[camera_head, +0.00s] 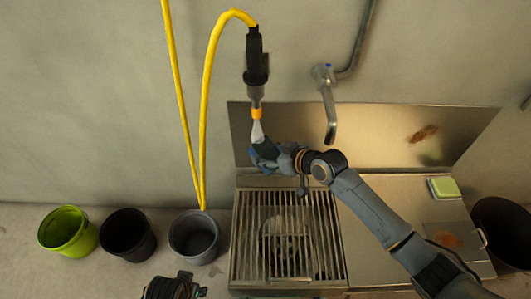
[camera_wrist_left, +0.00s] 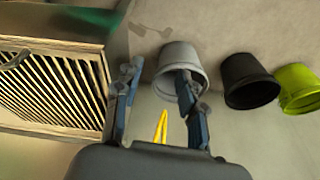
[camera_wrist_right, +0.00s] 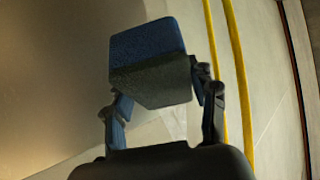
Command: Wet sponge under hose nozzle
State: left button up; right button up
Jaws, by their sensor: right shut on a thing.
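A dark blue and green sponge (camera_wrist_right: 148,62) is between the fingers of my right gripper (camera_wrist_right: 162,108), which is shut on it. In the head view my right gripper (camera_head: 285,158) holds the sponge (camera_head: 264,150) just below the black hose nozzle (camera_head: 257,75) with its orange tip. A pale cone of spray (camera_head: 257,132) runs from the tip down to the sponge. My left gripper (camera_head: 172,289) is low at the bottom of the head view. In the left wrist view my left gripper (camera_wrist_left: 157,100) is open and empty, its fingers apart.
A slatted metal grate (camera_head: 285,250) lies below the sponge. A steel tap (camera_head: 328,105) is to the right. A yellow-green sponge (camera_head: 443,187) lies on the steel counter (camera_head: 375,190). Grey (camera_head: 193,240), black (camera_head: 127,238) and green (camera_head: 65,232) buckets stand left. The yellow hose (camera_head: 205,110) hangs nearby.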

jog(key=shift+s+d+p, duration=0.5)
jog(key=shift+s+d, duration=0.2)
jog(key=shift+d, duration=0.05)
jog(key=shift+s+d+p, duration=0.3)
jog(key=shift+s+d, duration=0.15)
jog(key=shift+d, duration=0.05)
pick_arm(q)
jog(key=s+f+p, duration=0.1)
jog(key=s+f, duration=0.4)
jog(key=f, duration=0.5)
jog(key=shift+a+g, duration=0.35)
jog(key=shift+g, duration=0.05)
pick_arm(e)
jog(key=shift+s+d, duration=1.45)
jog(key=shift+d, duration=0.1)
pick_arm(q)
jog(key=shift+s, duration=0.1)
jog(key=shift+r+p, duration=0.1)
jog(key=shift+p, duration=0.25)
pick_arm(e)
jog(key=shift+r, duration=0.1)
